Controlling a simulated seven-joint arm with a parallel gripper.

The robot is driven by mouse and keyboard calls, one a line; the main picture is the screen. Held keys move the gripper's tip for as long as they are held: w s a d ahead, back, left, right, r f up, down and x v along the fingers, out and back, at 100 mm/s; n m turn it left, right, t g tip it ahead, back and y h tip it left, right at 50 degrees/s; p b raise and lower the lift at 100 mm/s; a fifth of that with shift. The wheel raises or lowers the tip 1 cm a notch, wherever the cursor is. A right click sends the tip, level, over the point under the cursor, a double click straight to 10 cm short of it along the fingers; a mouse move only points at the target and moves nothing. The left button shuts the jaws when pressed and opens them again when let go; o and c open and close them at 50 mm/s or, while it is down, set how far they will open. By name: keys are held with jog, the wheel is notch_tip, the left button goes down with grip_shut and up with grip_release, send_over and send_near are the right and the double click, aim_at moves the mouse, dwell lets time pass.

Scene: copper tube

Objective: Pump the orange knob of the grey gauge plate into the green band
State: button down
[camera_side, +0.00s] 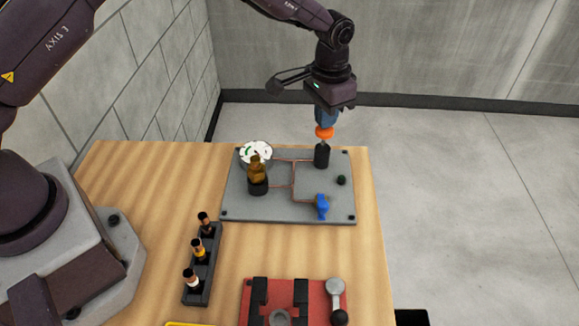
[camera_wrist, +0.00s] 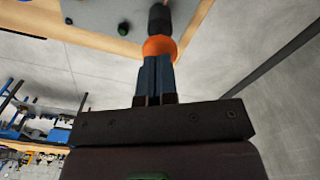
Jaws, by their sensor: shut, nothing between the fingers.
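The grey gauge plate (camera_side: 240,205) lies on the wooden table. The orange knob (camera_side: 324,132) tops a thin rod standing out of a black pump cylinder (camera_side: 322,156) at the plate's back right. The white gauge (camera_side: 256,151) sits at the back left; a green patch shows on its left side, but the needle is too small to read. My gripper (camera_side: 325,122) points down right above the knob, fingers shut and nothing held. In the wrist view, the fingertips (camera_wrist: 156,62) meet the top of the orange knob (camera_wrist: 159,47), seemingly touching it.
On the plate are an amber bottle (camera_side: 257,170) in a black holder, copper tubing (camera_side: 294,175), a blue valve (camera_side: 322,206) and a dark green button (camera_side: 341,180). A black rack (camera_side: 197,290) with small bottles and a red fixture (camera_side: 318,297) stand in front. The table's right edge is close.

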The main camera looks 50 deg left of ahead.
jog(key=shift+f, duration=1.45)
jog(key=shift+r, duration=3.5)
jog(key=shift+r, duration=0.1)
jog(key=shift+f, duration=1.4)
jog(key=shift+f, duration=2.25)
jog(key=shift+r, duration=3.6)
